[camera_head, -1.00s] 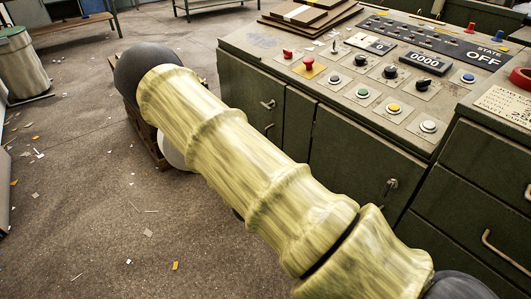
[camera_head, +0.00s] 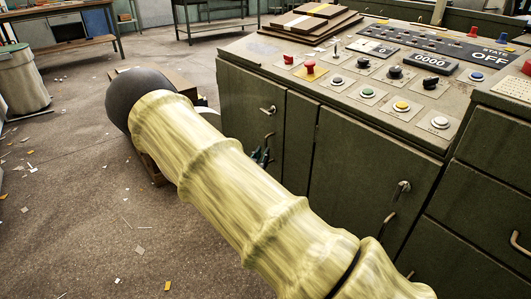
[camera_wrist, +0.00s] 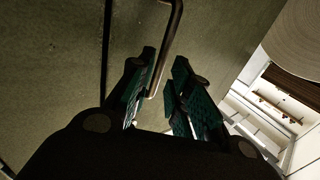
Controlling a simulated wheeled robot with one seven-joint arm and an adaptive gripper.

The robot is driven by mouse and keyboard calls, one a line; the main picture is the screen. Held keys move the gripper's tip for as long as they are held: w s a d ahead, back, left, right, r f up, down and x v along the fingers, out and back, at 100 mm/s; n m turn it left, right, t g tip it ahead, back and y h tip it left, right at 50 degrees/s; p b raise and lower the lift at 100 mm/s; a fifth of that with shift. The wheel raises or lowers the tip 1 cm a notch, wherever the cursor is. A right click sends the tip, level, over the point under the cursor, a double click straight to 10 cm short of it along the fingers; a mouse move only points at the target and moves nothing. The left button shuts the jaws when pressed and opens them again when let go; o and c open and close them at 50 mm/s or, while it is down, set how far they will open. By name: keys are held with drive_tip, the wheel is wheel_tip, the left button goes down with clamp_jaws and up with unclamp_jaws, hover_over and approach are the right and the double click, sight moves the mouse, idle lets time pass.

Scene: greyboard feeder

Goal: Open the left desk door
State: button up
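The left desk door (camera_head: 242,105) is a dark green panel on the desk's left front, and it looks closed. A small knob or lock (camera_head: 268,110) sits on it, with a thin bar handle (camera_head: 268,138) below. My gripper (camera_head: 261,157) shows partly past my arm, right by the lower end of that handle. In the wrist view the fingers (camera_wrist: 162,85) are apart, with teal ribbed pads. The metal handle (camera_wrist: 174,30) comes down from the top, and its lower end reaches the opening between the fingertips, close to the left finger. I cannot tell whether they touch.
The desk top (camera_head: 300,88) carries buttons and a display. A second green door (camera_head: 345,165) and drawers (camera_head: 485,210) are to the right. A metal bin (camera_head: 22,82) stands far left. The floor left of my arm is open, with scattered paper scraps.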

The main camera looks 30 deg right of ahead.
drive_tip(key=shift+b+x, duration=0.55)
drive_tip(key=shift+x, duration=1.9)
clamp_jaws()
